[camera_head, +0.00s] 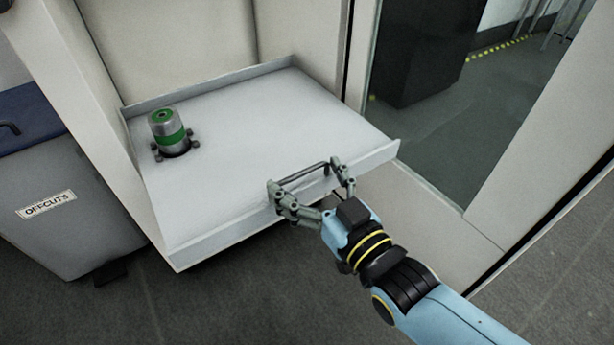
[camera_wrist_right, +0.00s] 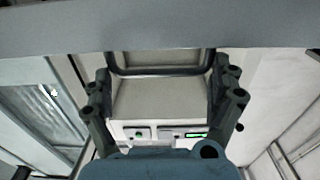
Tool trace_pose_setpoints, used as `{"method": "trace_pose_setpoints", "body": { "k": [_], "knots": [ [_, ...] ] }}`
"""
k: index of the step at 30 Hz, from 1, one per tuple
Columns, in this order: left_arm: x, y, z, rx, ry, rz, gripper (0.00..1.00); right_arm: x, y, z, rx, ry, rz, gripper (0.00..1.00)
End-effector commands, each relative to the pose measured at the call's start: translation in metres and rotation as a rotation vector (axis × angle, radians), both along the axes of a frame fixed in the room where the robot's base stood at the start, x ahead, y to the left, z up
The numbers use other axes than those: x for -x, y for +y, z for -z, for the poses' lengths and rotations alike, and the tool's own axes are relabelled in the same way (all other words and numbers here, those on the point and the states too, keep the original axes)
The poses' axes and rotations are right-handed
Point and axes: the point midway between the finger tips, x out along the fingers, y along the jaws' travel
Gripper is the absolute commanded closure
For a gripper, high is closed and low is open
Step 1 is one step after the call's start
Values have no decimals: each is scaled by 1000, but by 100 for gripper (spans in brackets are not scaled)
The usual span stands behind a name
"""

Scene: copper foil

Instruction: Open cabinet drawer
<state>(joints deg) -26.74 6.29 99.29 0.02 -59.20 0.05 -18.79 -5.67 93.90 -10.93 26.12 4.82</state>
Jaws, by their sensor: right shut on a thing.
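The drawer (camera_head: 250,135) is a flat white tray with low walls. It is pulled out from the cabinet (camera_head: 165,45) in the head view. A dark bar handle (camera_head: 303,174) is on its front edge. My right gripper (camera_head: 315,188) is at the handle, its fingers at the two ends of the bar, shut on it. In the right wrist view the handle (camera_wrist_right: 160,72) spans between the fingers of the gripper (camera_wrist_right: 163,92), below the drawer's front panel (camera_wrist_right: 160,27). My left gripper is not in view.
A grey bin labelled OFFCUTS (camera_head: 60,225) is at the left. A glass panel (camera_head: 430,130) is at the right. The floor in front is clear.

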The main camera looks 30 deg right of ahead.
Motion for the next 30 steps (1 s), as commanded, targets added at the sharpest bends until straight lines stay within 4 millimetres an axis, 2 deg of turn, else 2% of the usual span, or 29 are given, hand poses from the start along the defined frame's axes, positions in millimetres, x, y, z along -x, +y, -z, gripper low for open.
{"method": "trace_pose_setpoints", "body": {
  "k": [2, 10, 14, 24, 30],
  "knots": [
    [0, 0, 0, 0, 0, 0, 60, 0, -1, 0, 3, 0, 0, 0],
    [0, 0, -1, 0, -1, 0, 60, 0, -1, 0, 0, 1, 0, 0],
    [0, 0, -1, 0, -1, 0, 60, 10, -1, 1, 0, 3, 1, 0],
    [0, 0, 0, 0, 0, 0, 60, 83, -5, 1, -1, 5, 2, 0],
    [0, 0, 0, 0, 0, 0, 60, 112, -6, 0, 1, 1, 2, 0]
  ]
}}
